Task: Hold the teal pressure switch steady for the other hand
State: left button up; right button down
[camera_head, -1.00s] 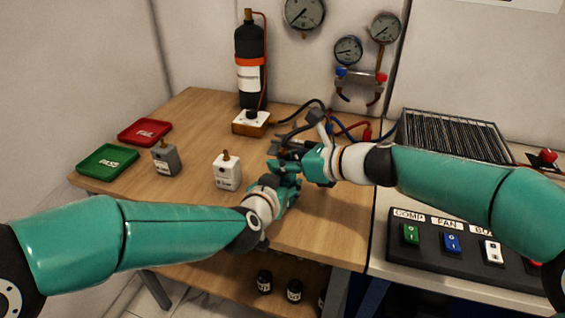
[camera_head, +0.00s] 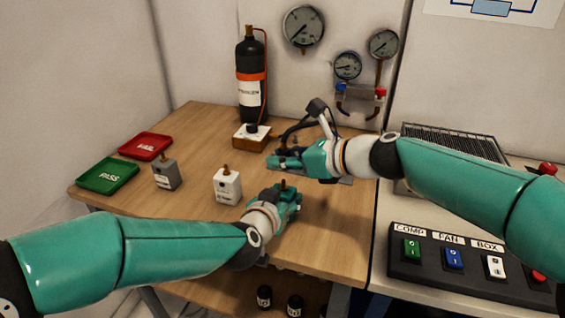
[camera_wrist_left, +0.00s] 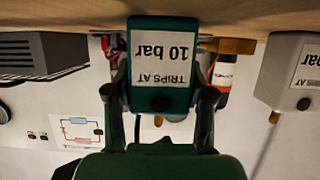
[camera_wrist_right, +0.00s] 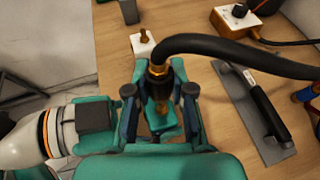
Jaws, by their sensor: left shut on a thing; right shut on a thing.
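The teal pressure switch (camera_wrist_left: 160,75) is in my left gripper (camera_wrist_left: 162,92). In the left wrist view its white label reads "TRIPS AT 10 bar", upside down. In the head view my left gripper (camera_head: 287,192) is over the front of the bench, with the switch's brass stub (camera_head: 284,184) pointing up. My right gripper (camera_head: 275,160) is behind it, apart from it.
A white switch (camera_head: 227,186) and a grey switch (camera_head: 165,174) stand on the bench left of my grippers. Green PASS (camera_head: 108,177) and red FAIL (camera_head: 146,146) trays lie further left. A black cylinder (camera_head: 251,80) stands behind. A button panel (camera_head: 470,262) is at right.

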pick_arm(q)
jog(key=o, duration=1.5)
jog(key=shift+s, duration=0.1)
jog(key=v, duration=1.1)
jog(key=shift+s+a+r, duration=0.1)
jog(key=shift+s+a, duration=0.05)
jog(key=shift+s, duration=0.25)
pick_arm(e)
jog(key=shift+r, duration=0.1)
notch_tip(320, 180, up, 8)
jog(key=p, duration=0.7)
jog(key=shift+p, duration=0.4)
pick_arm(q)
notch_tip(320, 180, up, 7)
jog(key=shift+f, duration=0.1)
pick_arm(e)
jog(key=shift+f, duration=0.2)
